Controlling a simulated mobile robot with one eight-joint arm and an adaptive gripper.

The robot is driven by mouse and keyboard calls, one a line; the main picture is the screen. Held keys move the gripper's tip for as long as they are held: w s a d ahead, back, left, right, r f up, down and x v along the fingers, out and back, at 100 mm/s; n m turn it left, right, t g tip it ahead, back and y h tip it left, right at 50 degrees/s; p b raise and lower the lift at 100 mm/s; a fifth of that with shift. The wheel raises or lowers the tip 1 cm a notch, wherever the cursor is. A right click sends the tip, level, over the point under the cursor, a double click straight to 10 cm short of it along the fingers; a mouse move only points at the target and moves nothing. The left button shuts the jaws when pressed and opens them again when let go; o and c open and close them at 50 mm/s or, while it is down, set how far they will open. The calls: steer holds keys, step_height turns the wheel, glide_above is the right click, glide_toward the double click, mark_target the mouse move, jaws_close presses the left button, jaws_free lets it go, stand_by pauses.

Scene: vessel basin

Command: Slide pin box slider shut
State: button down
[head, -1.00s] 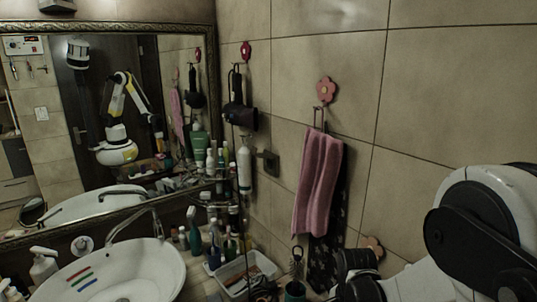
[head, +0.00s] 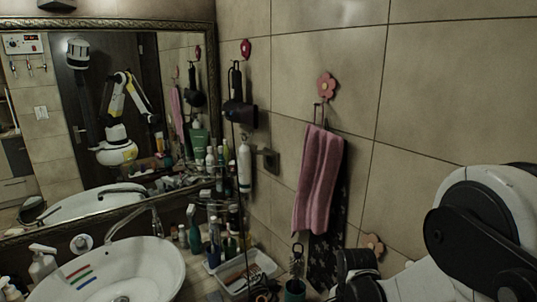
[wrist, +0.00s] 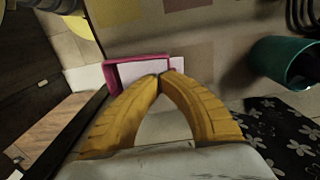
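A pink-edged box with a pale inner part (wrist: 138,70), which looks like the pin box, lies just beyond my fingertips in the wrist view. My gripper (wrist: 160,77) has two yellow fingers, and their tips meet with nothing visible between them. The tips overlap the near side of the box in the picture; I cannot tell whether they touch it. The fingers hide part of the box, and I cannot make out how far its slider stands open. In the head view the box is not visible and my arm fills the lower right.
In the wrist view a teal cup (wrist: 285,62) stands to the right, above a dark flowered cloth (wrist: 285,130). In the head view a white basin (head: 110,270), a tray (head: 243,270), several bottles and a hanging pink towel (head: 318,180) are left of my arm.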

steer(key=shift+f+b, duration=0.5)
steer(key=shift+f, duration=0.1)
steer(key=shift+s+d, duration=0.1)
steer(key=shift+s, duration=0.05)
steer(key=shift+s+d, duration=0.2)
steer(key=shift+s, duration=0.2)
steer(key=shift+s+d+b, duration=0.1)
steer(key=shift+s+b, duration=0.05)
steer(key=shift+b, duration=0.15)
stand_by(0.4)
steer(key=shift+s+d, duration=0.2)
steer(key=shift+s, duration=0.1)
steer(key=shift+r+p, duration=2.3)
steer(key=shift+r, duration=1.25)
